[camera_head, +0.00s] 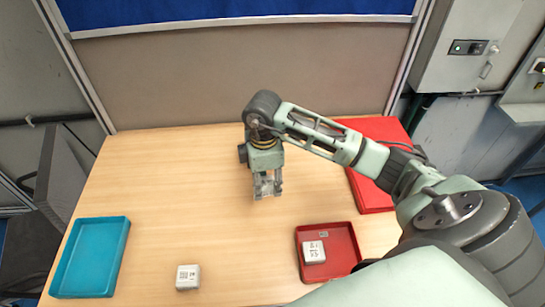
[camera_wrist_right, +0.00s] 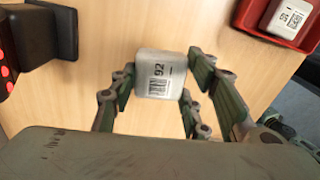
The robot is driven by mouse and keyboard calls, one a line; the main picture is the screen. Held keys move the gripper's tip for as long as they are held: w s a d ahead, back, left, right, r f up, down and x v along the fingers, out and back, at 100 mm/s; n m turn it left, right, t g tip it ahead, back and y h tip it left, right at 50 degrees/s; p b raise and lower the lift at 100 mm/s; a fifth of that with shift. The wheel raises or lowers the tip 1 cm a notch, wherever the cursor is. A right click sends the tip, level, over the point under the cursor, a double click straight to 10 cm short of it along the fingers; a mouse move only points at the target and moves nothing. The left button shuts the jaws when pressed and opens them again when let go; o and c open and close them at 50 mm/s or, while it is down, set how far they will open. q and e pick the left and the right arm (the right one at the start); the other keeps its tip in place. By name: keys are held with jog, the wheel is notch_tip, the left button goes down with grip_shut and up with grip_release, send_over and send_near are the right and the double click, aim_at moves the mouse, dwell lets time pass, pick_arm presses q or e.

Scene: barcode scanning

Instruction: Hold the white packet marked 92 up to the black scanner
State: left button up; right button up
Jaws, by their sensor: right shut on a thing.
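The white packet marked 92 (camera_wrist_right: 160,75) sits between the fingers of my right gripper (camera_wrist_right: 155,92) in the right wrist view, its number and barcode facing the camera. In the head view my right gripper (camera_head: 267,186) is over the middle of the table, fingers pointing down; the packet cannot be made out clearly there. A black device with red lights (camera_wrist_right: 7,70), apparently the scanner, stands at the left edge of the right wrist view, apart from the packet. I cannot make it out in the head view, where my right arm may hide it. My left gripper is not in view.
A white packet (camera_head: 188,277) lies on the table (camera_head: 150,190) near the front. Another lies in the small red tray (camera_head: 342,270). A blue tray (camera_head: 122,236) is at the left; a larger red container (camera_head: 372,190) is at the right, partly behind my arm. The table's left-centre is clear.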

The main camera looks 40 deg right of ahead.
aim_at(263, 178)
jog(key=shift+w+f+b, duration=0.2)
jog(key=shift+f+b, duration=0.4)
jog(key=shift+b, duration=0.2)
jog(key=shift+w+d+f+b, duration=0.3)
jog(key=shift+w+f+b, duration=0.4)
jog(key=shift+b, duration=0.3)
jog(key=shift+w+d+f+b, duration=0.7)
jog(key=shift+w+f+b, duration=0.3)
jog(key=shift+b, duration=0.1)
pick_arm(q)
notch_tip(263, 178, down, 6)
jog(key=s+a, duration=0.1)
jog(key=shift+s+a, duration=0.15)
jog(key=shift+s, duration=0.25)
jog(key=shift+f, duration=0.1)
